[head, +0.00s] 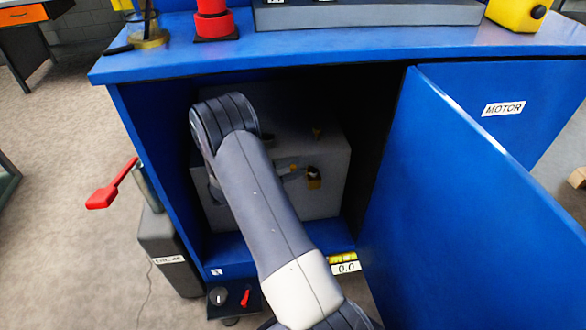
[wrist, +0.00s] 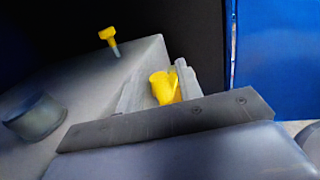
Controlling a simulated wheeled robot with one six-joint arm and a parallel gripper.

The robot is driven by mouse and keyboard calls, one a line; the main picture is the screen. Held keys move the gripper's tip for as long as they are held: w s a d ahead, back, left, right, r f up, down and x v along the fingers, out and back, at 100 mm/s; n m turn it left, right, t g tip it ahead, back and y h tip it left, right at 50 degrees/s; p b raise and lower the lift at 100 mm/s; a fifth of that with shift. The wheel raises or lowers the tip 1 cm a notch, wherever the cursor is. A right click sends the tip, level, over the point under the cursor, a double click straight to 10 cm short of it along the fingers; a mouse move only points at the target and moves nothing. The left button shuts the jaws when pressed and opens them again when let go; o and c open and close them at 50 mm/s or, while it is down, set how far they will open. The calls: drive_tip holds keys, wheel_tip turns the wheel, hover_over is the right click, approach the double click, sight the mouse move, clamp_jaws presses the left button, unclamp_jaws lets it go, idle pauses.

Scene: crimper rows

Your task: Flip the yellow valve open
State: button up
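A yellow valve handle (wrist: 164,88) shows in the wrist view between the two grey fingers of my gripper (wrist: 160,85). The fingers stand apart, and I cannot tell whether they touch it. In the head view my gripper (head: 292,174) is inside the blue cabinet, close to a yellow part (head: 314,178) on the front of a grey box (head: 325,200). A second, smaller yellow knob (wrist: 108,36) on a grey stem stands on the box's top; it also shows in the head view (head: 317,132). My arm hides much of the box.
The blue cabinet door (head: 470,190) stands open on the right. The cabinet's left wall (head: 155,170) and its blue top (head: 330,42) bound the opening. A red lever (head: 110,186) sticks out at left. A dark round part (wrist: 35,117) is on the box.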

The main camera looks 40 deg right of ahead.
drive_tip(key=shift+c, duration=0.2)
clamp_jaws()
idle(0.4)
